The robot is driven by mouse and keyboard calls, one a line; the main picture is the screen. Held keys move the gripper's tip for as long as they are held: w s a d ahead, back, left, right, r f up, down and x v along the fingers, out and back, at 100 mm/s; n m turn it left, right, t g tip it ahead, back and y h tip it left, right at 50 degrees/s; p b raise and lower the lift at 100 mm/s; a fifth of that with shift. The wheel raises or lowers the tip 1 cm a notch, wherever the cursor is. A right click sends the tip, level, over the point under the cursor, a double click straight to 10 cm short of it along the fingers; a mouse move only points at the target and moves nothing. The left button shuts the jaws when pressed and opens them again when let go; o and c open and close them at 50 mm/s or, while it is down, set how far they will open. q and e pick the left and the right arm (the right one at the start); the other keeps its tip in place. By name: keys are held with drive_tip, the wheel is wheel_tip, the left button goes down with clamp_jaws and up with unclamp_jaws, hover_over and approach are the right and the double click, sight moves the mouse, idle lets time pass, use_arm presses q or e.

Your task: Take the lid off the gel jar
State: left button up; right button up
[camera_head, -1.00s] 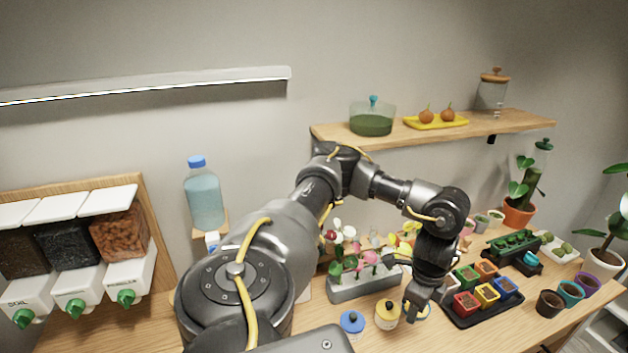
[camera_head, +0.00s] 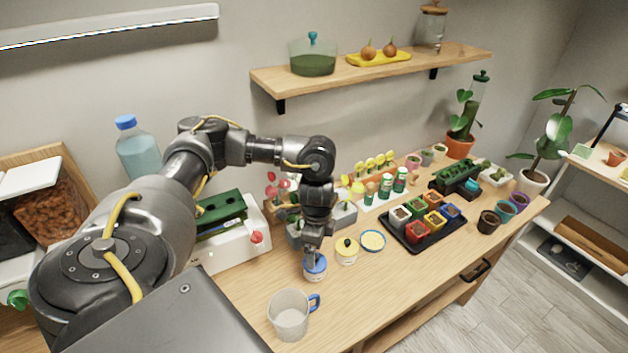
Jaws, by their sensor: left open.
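A small white jar with a blue lid (camera_head: 315,269) stands on the wooden table. Beside it, to the right, stands a jar with a yellow lid (camera_head: 347,251) and a dark knob. No readable label shows which one is the gel jar. My left gripper (camera_head: 313,253) points down right over the blue lid, with its fingers open at the lid's top. The fingers hide the lid's middle, and I cannot tell whether they touch it. My right gripper is not in view.
A clear mug (camera_head: 290,315) stands in front. A black tray (camera_head: 407,241) of coloured pots is further right. A white box (camera_head: 232,245) stands left.

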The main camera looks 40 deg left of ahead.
use_arm(q)
drive_tip(key=shift+s+a+f, duration=0.1)
drive_tip(key=shift+f, duration=2.7)
drive_tip(key=c, duration=1.1)
